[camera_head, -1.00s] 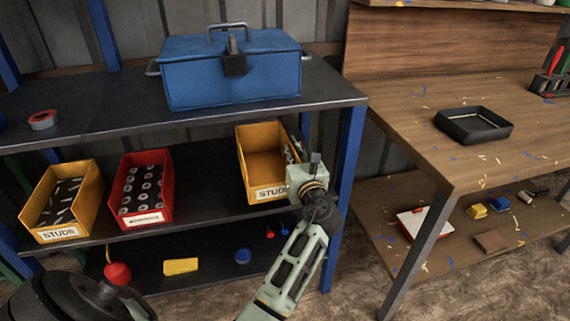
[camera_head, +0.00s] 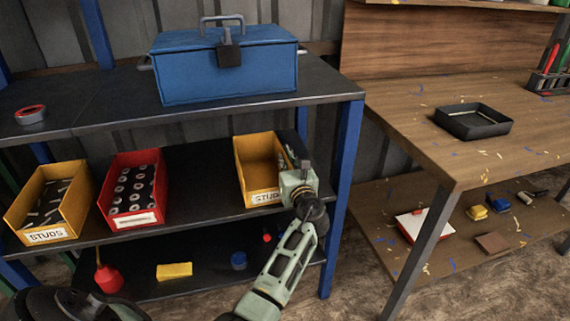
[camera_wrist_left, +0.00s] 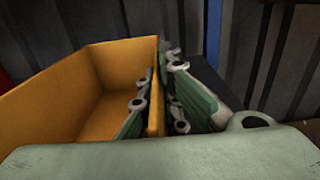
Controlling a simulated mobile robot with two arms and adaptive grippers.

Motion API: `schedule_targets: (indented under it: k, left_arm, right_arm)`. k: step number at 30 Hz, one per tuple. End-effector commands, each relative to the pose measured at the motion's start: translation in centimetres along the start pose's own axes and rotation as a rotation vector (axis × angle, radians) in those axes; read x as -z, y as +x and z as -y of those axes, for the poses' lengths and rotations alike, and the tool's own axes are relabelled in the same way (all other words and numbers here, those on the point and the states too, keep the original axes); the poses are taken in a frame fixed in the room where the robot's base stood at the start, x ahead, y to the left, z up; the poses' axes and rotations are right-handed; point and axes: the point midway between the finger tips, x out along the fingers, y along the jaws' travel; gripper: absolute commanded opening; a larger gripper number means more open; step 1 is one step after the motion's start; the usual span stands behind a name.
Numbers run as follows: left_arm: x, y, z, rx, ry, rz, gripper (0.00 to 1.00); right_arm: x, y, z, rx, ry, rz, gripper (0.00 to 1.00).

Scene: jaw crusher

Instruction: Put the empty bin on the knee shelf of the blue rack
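The empty yellow bin (camera_head: 258,165), labelled STUDS, stands at the right end of the middle shelf (camera_head: 205,208) of the blue rack (camera_head: 345,150). My left gripper (camera_head: 291,160) is at its right wall. In the left wrist view, the bin (camera_wrist_left: 80,90) shows a bare inside, and the gripper's fingers (camera_wrist_left: 157,105) straddle the right wall, one inside and one outside, close against it. It looks shut on that wall. The fingertips are partly hidden in the head view. My right gripper is not in view.
A yellow bin of studs (camera_head: 50,205) and a red bin (camera_head: 135,190) share the middle shelf. A blue toolbox (camera_head: 225,65) is on top. A wooden bench (camera_head: 400,110) stands right.

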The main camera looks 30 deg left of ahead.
Motion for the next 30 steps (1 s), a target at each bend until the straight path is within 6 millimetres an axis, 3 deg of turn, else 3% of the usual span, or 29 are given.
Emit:
schedule_targets:
  k: [11, 19, 30]
  left_arm:
    - [0.25, 0.01, 0.01, 0.0, 0.002, 0.002, 0.0]
    - [0.35, -0.01, 0.0, 0.0, 0.001, 0.0, 0.23]
    - [0.03, -0.26, 0.03, 0.001, 0.0, 0.0, 0.23]
  right_arm:
    - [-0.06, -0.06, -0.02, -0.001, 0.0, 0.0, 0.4]
    - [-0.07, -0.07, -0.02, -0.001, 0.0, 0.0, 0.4]
    - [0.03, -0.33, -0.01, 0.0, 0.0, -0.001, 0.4]
